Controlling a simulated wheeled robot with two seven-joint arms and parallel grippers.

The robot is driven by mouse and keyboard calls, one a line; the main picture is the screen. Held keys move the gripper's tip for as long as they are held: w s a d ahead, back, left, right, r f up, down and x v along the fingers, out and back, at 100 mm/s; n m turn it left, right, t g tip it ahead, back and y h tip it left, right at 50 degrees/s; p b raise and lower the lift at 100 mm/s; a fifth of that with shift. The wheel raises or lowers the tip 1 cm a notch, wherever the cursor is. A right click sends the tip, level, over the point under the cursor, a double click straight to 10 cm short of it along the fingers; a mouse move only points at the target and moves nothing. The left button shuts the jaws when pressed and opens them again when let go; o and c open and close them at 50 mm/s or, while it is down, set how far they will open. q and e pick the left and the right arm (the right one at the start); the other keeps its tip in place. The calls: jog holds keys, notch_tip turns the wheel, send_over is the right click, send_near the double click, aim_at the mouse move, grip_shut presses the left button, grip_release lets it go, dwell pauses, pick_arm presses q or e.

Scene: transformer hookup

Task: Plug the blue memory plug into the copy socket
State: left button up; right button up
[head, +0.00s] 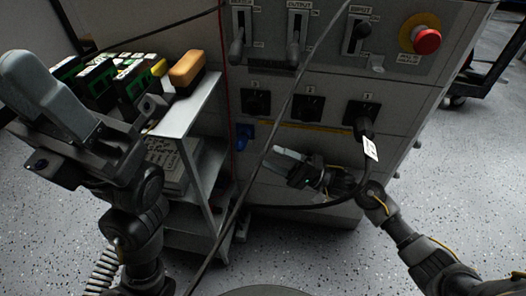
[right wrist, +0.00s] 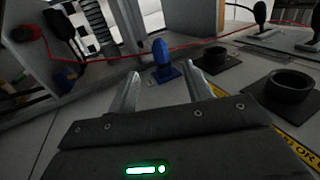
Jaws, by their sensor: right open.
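The blue memory plug (head: 243,133) shows low on the cabinet's front, left of the black sockets. In the right wrist view the blue plug (right wrist: 162,60) stands out from a blue square base on the panel; how deep it sits I cannot tell. My right gripper (head: 279,157) is open and empty, below and right of the plug. In its wrist view the two fingers (right wrist: 165,85) are apart, with the plug beyond their tips, between them and apart from them. My left gripper (head: 35,75) is raised at the left; its opening is unclear. No label identifies the copy socket.
A black cable (head: 275,125) hangs diagonally across the cabinet. A black plug with a white tag (head: 370,148) sits in the right socket. Levers (head: 296,45) and a red button (head: 427,41) are above. A cart (head: 190,105) with an orange block (head: 187,68) stands left.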

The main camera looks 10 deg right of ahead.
jog(key=shift+v, duration=1.35)
